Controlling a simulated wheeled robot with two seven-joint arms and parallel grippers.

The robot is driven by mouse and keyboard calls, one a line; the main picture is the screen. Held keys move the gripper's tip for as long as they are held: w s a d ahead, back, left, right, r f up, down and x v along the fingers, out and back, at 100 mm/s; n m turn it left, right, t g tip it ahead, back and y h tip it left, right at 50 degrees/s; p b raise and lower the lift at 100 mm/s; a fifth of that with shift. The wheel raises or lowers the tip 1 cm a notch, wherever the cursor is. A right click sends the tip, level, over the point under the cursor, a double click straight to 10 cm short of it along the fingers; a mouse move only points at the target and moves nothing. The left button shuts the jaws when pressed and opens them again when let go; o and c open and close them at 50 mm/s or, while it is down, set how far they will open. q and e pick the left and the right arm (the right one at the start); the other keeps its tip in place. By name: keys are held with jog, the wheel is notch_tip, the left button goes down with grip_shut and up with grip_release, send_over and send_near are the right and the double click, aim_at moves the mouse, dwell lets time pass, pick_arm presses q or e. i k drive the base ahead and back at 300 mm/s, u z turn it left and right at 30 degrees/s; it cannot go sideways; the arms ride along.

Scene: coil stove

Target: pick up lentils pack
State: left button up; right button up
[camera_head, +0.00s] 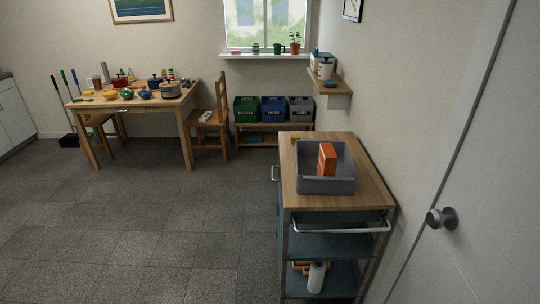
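An orange box-shaped pack (327,159) stands upright in a grey open bin (325,186). It could be the lentils pack, but its label is too small to read. The bin sits on the wooden top of a cart (340,202) at the right. The bin's front wall hides the pack's lower edge. Neither of my grippers shows in this view.
A white door with a round knob (442,219) is at the right. A wooden table (132,104) with pots and bowls and a chair (210,118) stand at the back left. Bins (272,109) line the back wall. The grey tiled floor (150,230) left of the cart is clear.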

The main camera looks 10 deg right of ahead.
aim_at(327, 161)
jog(key=u, duration=0.15)
jog(key=i, duration=1.5)
jog(key=z, duration=0.6)
